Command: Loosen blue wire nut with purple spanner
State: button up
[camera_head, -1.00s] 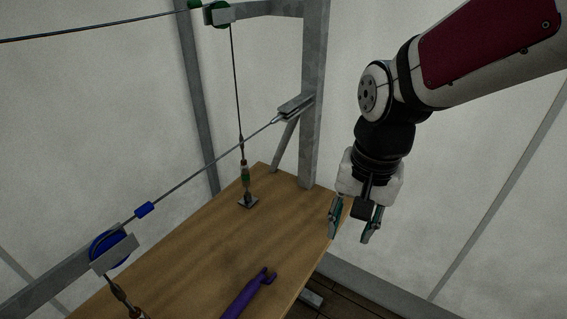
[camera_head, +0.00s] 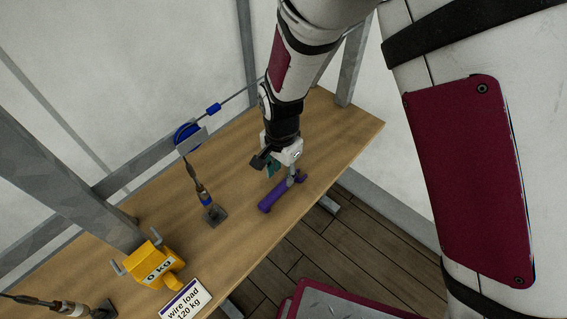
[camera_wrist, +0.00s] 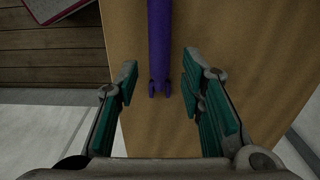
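The purple spanner (camera_head: 272,203) lies on the wooden table near its front edge. In the wrist view, its handle (camera_wrist: 159,30) runs up from its open-jawed head, which faces my gripper. My gripper (camera_head: 281,174) is just above the spanner, pointing down. In the wrist view, its green-padded fingers (camera_wrist: 160,64) are wide apart, one on either side of the spanner, with visible gaps. The blue wire nut (camera_head: 206,200) is a blue band low on an upright wire fitting, left of my gripper. The fitting stands on a small dark plate on the table.
A blue pulley (camera_head: 187,135) sits above the fitting. A yellow gauge reading 0 kg (camera_head: 155,265) and a "wire load 120 kg" card (camera_head: 184,299) are at lower left. A red-edged case (camera_head: 340,302) is on the floor.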

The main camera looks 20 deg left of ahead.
aim_at(282, 185)
notch_tip(282, 185, down, 6)
jog(key=shift+r+b, duration=0.1)
jog(key=shift+b, duration=0.9)
grip_shut()
jog(key=shift+r, duration=0.1)
jog(key=shift+r+p, duration=1.75)
jog(key=shift+r, duration=1.1)
jog(key=shift+w+d, duration=0.1)
